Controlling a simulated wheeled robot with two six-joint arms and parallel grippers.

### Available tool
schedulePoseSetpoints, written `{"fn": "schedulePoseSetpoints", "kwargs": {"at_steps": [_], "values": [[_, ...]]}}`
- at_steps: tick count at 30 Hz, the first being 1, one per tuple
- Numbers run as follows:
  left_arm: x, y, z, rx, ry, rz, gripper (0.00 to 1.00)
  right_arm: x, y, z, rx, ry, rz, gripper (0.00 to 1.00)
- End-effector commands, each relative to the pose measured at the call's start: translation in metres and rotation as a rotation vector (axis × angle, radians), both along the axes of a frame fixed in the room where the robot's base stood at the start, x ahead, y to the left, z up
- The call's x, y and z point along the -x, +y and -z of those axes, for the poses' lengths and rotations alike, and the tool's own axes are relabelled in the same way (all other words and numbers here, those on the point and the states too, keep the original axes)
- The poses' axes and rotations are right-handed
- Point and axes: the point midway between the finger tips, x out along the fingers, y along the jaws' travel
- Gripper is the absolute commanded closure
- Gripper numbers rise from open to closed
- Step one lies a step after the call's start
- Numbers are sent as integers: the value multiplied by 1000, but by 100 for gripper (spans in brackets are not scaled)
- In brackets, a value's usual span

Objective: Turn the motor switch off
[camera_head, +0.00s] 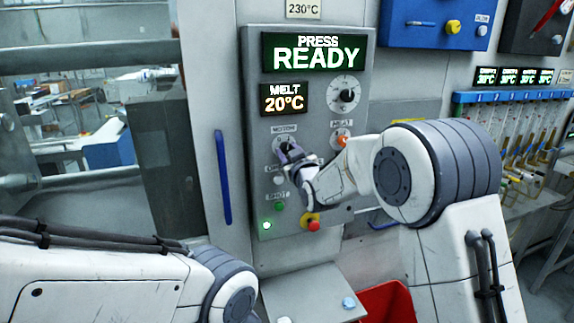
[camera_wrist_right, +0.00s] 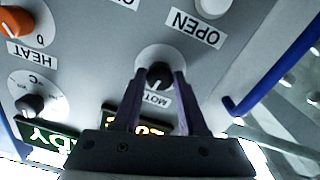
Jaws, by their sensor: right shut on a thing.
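The motor switch is a black knob on a pale round dial. It shows in the right wrist view (camera_wrist_right: 160,76), upside down, above the partly covered MOTOR label. In the head view the switch (camera_head: 288,146) is at the left of the grey press panel (camera_head: 251,75), partly hidden by my gripper. My right gripper (camera_head: 286,151) is at the knob; in the wrist view its two purple fingers (camera_wrist_right: 160,80) stand on either side of it, shut on it. Exactly where the knob's pointer is set is hard to tell. My left gripper is out of view.
The orange HEAT knob (camera_wrist_right: 15,22) and a °C dial knob (camera_wrist_right: 30,106) are nearby. A white OPEN button (camera_wrist_right: 212,6), a green button (camera_head: 279,206) and a red-and-yellow stop button (camera_head: 313,226) are also close. A blue handle (camera_head: 222,178) stands left of the panel.

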Motion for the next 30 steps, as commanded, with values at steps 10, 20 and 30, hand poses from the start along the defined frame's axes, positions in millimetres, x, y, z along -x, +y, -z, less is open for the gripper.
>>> {"fn": "schedulePoseSetpoints", "kwargs": {"at_steps": [10,20,30], "values": [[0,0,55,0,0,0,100,0,1,6,314,-106,-2,100],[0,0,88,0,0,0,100,1,1,5,577,-189,-2,100],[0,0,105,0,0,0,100,0,1,3,735,-238,-2,100]]}}
